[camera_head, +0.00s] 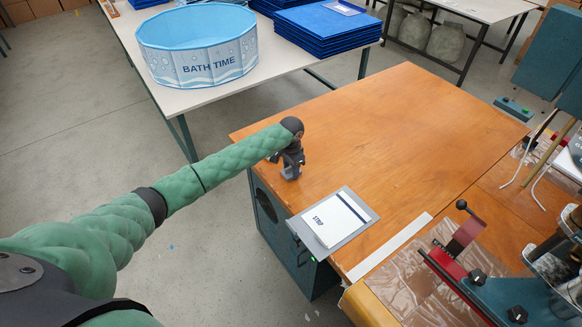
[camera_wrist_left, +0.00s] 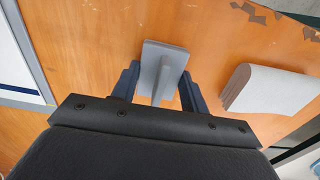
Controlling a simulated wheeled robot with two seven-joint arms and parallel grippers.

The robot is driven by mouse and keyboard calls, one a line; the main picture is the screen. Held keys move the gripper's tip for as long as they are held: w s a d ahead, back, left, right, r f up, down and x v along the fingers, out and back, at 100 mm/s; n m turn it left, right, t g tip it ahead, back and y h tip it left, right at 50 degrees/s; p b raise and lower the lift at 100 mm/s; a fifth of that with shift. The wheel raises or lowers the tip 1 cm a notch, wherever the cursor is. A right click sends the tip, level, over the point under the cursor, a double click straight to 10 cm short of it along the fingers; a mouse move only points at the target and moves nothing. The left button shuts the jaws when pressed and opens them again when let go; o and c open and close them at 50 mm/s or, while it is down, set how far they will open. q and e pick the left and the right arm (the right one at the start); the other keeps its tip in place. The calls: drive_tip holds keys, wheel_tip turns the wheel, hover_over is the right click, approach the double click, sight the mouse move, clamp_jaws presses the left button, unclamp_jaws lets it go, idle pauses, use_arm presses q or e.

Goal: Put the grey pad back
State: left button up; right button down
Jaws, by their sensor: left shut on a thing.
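The grey pad (camera_wrist_left: 165,62) is a flat plate with an upright rib, between the two dark fingers of my left gripper (camera_wrist_left: 158,88) in the left wrist view. My left gripper (camera_head: 291,168) is shut on it, low over the wooden table's left part in the head view. A little grey shows at the fingertips there; whether the pad touches the tabletop I cannot tell. My right gripper is not in view.
A second grey piece with a rounded edge (camera_wrist_left: 268,90) lies beside my left gripper. A white board marked STRIP (camera_head: 335,218) lies at the wooden table's (camera_head: 400,120) front left edge. A red-and-teal machine (camera_head: 465,262) stands right. The table's middle is clear.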

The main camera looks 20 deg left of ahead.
use_arm(q)
drive_tip(key=o, duration=0.9)
drive_tip(key=shift+f, duration=0.1)
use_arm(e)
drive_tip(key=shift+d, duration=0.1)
use_arm(q)
drive_tip(key=shift+r, duration=0.25)
wheel_tip(320, 180, up, 4)
drive_tip(key=shift+f+b, duration=0.1)
drive_tip(key=shift+b, duration=0.8)
wheel_tip(320, 180, up, 7)
drive_tip(key=shift+f+b, duration=0.1)
drive_tip(key=shift+b, duration=0.8)
drive_tip(key=shift+r, duration=0.6)
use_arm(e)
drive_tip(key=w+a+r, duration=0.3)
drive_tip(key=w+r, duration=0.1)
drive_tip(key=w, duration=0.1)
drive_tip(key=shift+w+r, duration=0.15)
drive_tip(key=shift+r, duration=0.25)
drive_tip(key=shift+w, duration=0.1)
